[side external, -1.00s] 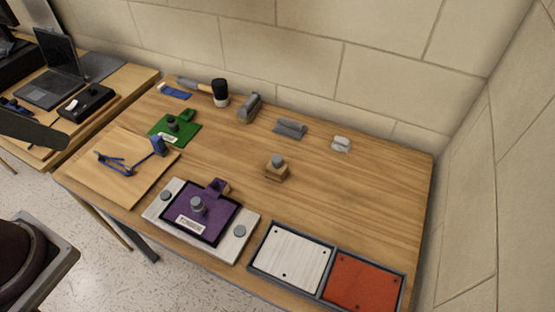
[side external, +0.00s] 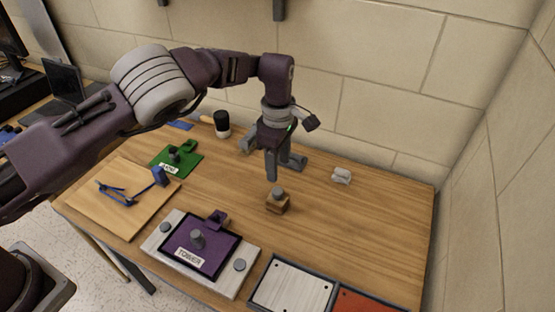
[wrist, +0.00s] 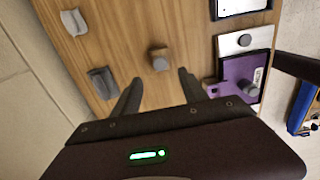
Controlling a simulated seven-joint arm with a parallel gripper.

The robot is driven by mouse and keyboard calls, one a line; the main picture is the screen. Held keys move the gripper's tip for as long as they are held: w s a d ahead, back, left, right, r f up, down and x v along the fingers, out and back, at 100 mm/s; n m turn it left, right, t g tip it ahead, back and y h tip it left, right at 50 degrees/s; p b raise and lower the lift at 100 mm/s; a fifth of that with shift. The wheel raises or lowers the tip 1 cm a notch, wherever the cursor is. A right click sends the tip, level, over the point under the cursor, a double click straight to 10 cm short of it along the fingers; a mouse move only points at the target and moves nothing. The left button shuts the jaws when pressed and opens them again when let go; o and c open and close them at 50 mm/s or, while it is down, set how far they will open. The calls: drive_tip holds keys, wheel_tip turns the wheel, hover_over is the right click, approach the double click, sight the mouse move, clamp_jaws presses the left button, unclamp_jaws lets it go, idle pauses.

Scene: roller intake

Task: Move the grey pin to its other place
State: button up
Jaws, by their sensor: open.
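A small wooden block (side external: 277,206) stands on the table with a grey pin (side external: 278,191) upright on top; block and pin also show in the wrist view (wrist: 160,60). Another grey pin (side external: 197,238) stands on the purple plate (side external: 218,255) labelled TOWER, which lies on a pale board. I cannot tell which pin is the one named. A dark pin (side external: 175,155) is on the green plate (side external: 188,167). My gripper (side external: 285,171) is open and empty, above and a little behind the wooden block. In the wrist view the fingers (wrist: 160,80) point toward the block, apart from it.
Grey blocks, partly hidden by my gripper, and a pale block (side external: 342,176) lie near the wall. A mallet (side external: 222,125) lies at the back left. A blue tool (side external: 130,193) is on a wooden board. A tray with white (side external: 292,284) and red panels sits in front. Table right is clear.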

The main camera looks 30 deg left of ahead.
sight(278, 190)
wheel_tip(278, 190, down, 10)
drive_tip(key=shift+r, duration=0.15)
idle(0.3)
drive_tip(key=shift+c, duration=0.4)
idle(0.5)
drive_tip(key=c, duration=0.9)
drive_tip(key=shift+r, duration=3.15)
